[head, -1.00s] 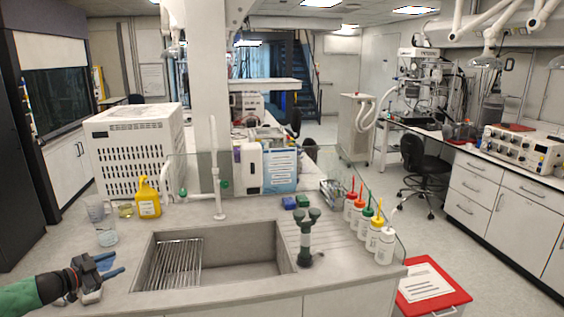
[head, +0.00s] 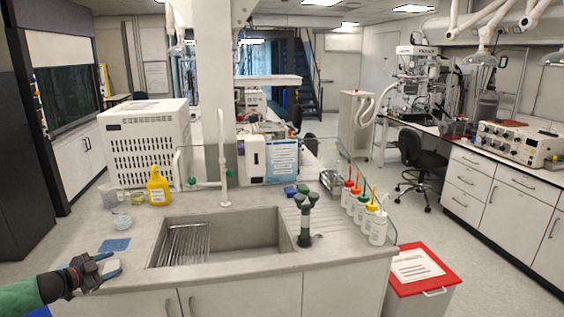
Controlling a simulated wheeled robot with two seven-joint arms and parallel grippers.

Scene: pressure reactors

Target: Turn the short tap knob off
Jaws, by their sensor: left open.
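The short tap (head: 305,225) stands upright at the right side of the sink. It is dark green, with two knobs on top, the left knob (head: 299,200) and the right knob (head: 313,197). I cannot tell from this view whether a knob is turned on or off. The tall white tap (head: 224,165), with green knobs, stands behind the sink. My left gripper (head: 115,264) is open and empty at the counter's front left, far to the left of the short tap and touching neither tap. My right gripper is out of view.
The sink (head: 250,235) with a metal rack (head: 184,243) lies between my left gripper and the short tap. Several wash bottles (head: 378,228) stand right of the tap.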

